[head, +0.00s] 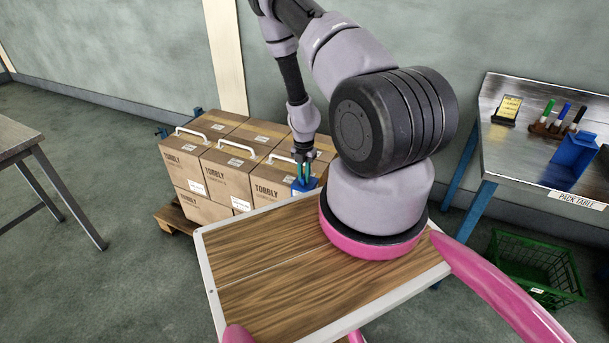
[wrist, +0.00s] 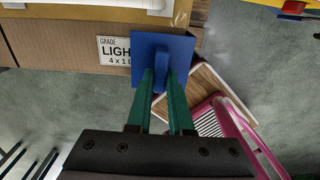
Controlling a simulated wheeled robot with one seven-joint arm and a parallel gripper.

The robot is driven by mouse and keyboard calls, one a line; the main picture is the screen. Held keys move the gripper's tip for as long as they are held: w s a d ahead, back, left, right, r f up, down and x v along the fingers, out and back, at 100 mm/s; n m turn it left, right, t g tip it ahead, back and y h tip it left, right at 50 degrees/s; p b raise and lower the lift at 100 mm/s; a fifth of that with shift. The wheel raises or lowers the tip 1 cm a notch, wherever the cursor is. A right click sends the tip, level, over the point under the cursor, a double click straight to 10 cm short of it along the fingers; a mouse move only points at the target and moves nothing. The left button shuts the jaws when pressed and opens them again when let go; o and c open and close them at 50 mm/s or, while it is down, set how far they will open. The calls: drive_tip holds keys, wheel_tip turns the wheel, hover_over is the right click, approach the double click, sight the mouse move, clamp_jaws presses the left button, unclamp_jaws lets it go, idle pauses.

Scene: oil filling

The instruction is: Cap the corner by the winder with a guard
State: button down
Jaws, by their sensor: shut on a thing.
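My gripper (head: 304,169) is shut on a blue guard (head: 305,187), beside the right end of the carton stack (head: 225,169) in the head view. In the wrist view, the green fingers of my gripper (wrist: 163,84) pinch the fin of the guard (wrist: 147,44). Its flat blue plate overlaps the edge of a carton (wrist: 60,42) and part of a white label. I cannot tell whether the guard touches the carton.
The cartons sit on a wooden pallet (head: 175,222), with white handle-like pieces (head: 238,147) along their tops. A metal pack table (head: 520,150) at right holds markers and a blue container (head: 573,155). A green crate (head: 535,265) stands below. Another table (head: 15,138) is at left, with open floor between.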

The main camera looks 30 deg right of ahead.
drive_tip(key=c, duration=0.7)
unclamp_jaws()
drive_tip(key=shift+c, duration=0.2)
wheel_tip(320, 180, up, 11)
